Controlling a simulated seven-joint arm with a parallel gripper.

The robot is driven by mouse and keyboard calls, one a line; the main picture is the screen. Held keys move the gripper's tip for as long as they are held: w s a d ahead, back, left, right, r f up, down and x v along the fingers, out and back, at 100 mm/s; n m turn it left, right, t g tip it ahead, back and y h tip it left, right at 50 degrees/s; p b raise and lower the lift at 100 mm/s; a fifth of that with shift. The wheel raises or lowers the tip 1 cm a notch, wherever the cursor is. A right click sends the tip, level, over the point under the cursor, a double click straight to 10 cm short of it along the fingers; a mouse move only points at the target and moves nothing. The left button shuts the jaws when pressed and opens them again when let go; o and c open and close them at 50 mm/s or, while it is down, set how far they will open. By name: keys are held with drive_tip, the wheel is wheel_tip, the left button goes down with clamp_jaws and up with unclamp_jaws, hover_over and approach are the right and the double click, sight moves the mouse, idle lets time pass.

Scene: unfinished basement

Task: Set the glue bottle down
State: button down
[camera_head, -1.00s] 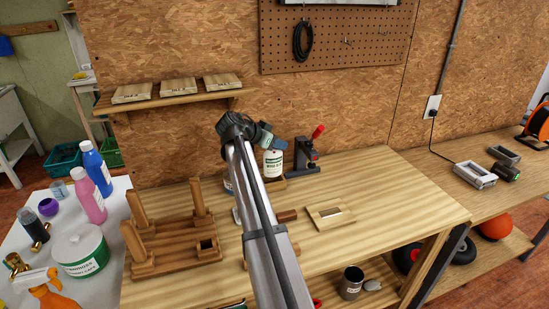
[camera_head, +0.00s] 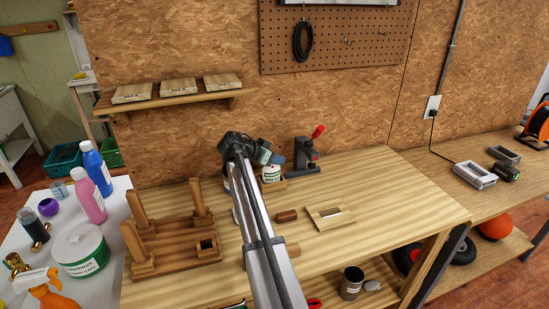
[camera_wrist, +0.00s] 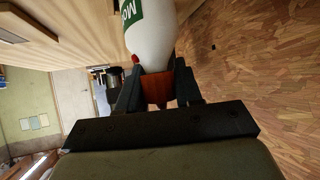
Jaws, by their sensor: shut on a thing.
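The glue bottle (camera_head: 271,174) is white with a green label. In the head view it is upright at the back of the workbench (camera_head: 390,190), over or in a low wooden holder (camera_head: 274,185); I cannot tell whether its base touches. My gripper (camera_head: 268,156) is above it and hides its top. In the wrist view my gripper (camera_wrist: 158,90) is shut on the orange-red cap of the bottle (camera_wrist: 150,40), whose white body extends away from the jaws.
A dark vise-like tool with a red handle (camera_head: 305,155) stands close to the right of the bottle. A wooden peg rack (camera_head: 175,243), a small brown block (camera_head: 286,216) and a slotted wooden plate (camera_head: 330,217) lie nearer the front. The bench's right part is clear.

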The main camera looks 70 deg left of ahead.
drive_tip(key=c, duration=0.8)
unclamp_jaws()
drive_tip(key=shift+f, duration=0.1)
drive_tip(key=shift+o, duration=0.2)
drive_tip(key=v, duration=1.2)
